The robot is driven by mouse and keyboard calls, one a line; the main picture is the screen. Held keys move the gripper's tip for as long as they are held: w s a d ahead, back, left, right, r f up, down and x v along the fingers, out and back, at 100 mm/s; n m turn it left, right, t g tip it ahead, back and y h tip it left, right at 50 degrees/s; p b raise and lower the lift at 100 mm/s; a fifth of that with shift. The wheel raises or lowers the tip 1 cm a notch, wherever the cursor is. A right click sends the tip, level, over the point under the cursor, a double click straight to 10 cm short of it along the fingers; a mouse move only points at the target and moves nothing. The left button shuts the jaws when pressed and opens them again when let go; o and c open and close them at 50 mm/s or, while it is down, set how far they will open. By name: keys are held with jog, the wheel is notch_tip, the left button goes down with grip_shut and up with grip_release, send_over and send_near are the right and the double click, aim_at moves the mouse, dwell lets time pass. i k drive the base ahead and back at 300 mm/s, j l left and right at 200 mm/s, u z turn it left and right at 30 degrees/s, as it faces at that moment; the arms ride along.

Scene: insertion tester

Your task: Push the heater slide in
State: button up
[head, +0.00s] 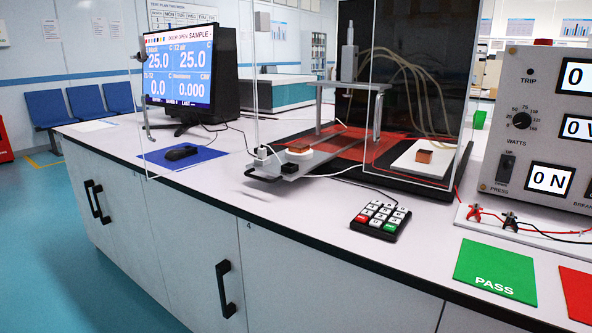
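The heater slide (318,158) is a flat grey plate in the head view, near the middle of the bench. It sticks out toward the bench's front edge, with a black handle (264,179) at its near end. A round white and copper-coloured piece (299,148) sits on it. Its far end runs under a grey bridge-like frame (350,86) on a reddish base. My gripper is not in view, so I cannot see whether it is open or shut.
Clear panels (413,120) stand around the slide; the monitor (180,68) reads "DOOR OPEN". A white cable crosses by the slide. A keypad (380,219) lies front right, a mouse (181,152) left. A copper-coloured block (424,156) sits on a white plate.

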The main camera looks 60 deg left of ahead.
aim_at(298, 159)
jog(key=u, duration=2.3)
